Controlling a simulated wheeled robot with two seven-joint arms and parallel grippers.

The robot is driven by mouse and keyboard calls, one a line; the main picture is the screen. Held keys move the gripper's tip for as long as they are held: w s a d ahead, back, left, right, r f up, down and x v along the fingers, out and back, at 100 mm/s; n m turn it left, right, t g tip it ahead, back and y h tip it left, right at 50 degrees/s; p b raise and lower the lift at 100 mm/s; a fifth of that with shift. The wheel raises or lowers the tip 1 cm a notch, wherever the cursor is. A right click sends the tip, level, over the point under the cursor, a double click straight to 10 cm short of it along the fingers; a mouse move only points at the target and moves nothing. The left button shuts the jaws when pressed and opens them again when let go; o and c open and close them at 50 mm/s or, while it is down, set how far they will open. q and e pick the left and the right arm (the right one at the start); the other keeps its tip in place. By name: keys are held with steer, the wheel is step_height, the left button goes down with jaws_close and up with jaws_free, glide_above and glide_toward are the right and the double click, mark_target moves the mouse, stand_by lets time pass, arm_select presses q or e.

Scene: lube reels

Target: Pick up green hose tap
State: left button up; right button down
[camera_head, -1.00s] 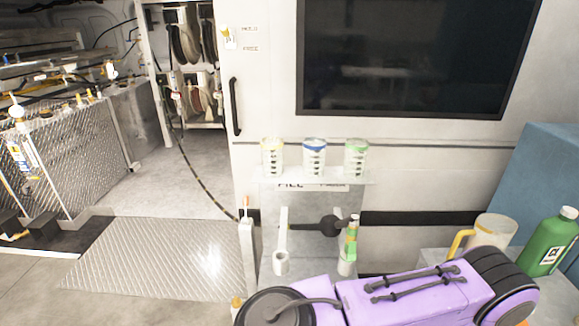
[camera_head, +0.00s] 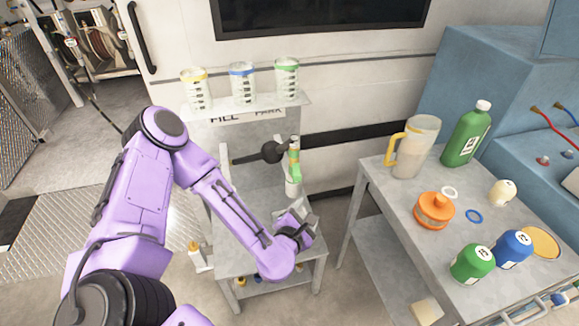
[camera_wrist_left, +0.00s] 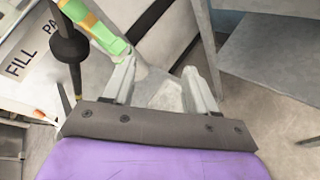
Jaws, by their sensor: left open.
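The green hose tap (camera_head: 294,157) stands upright in a white holder on the small grey stand, with green and orange bands on its body. In the left wrist view the green-banded tap (camera_wrist_left: 108,37) lies slanted at the upper left, beyond the left fingertip. My left gripper (camera_head: 298,210) is open and empty, just below and in front of the tap in the head view. Its two pale fingers (camera_wrist_left: 160,72) are apart in the wrist view, with no tap between them. My right gripper is not in view.
A black ball-shaped fitting (camera_head: 272,152) sits directly left of the tap. Three labelled cans, including a green-topped one (camera_head: 287,80), stand on the shelf above. At right, a grey table (camera_head: 382,190) holds a jug (camera_head: 414,148), bottles and caps.

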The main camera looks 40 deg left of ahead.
mark_target(294, 143)
arm_select(q)
steer(key=w+a+r+n+t+y, duration=0.2)
steer(key=w+a+r+n+y, duration=0.25)
steer(key=a+r+n, duration=0.55)
steer(key=shift+n+y, duration=0.35)
steer(key=shift+n, duration=0.05)
steer(key=p+x, duration=0.1)
steer(key=x, duration=0.1)
steer(key=d+p+x, duration=0.1)
steer(key=x, duration=0.2)
steer(key=p+x, duration=0.2)
steer(key=x, duration=0.1)
steer(key=shift+w+d+r, duration=0.15)
steer(key=shift+w+r, duration=0.15)
steer(key=shift+w, duration=0.25)
steer(key=shift+w+f, duration=0.2)
steer(key=shift+w, duration=0.15)
steer(key=shift+r, duration=0.1)
jaws_close()
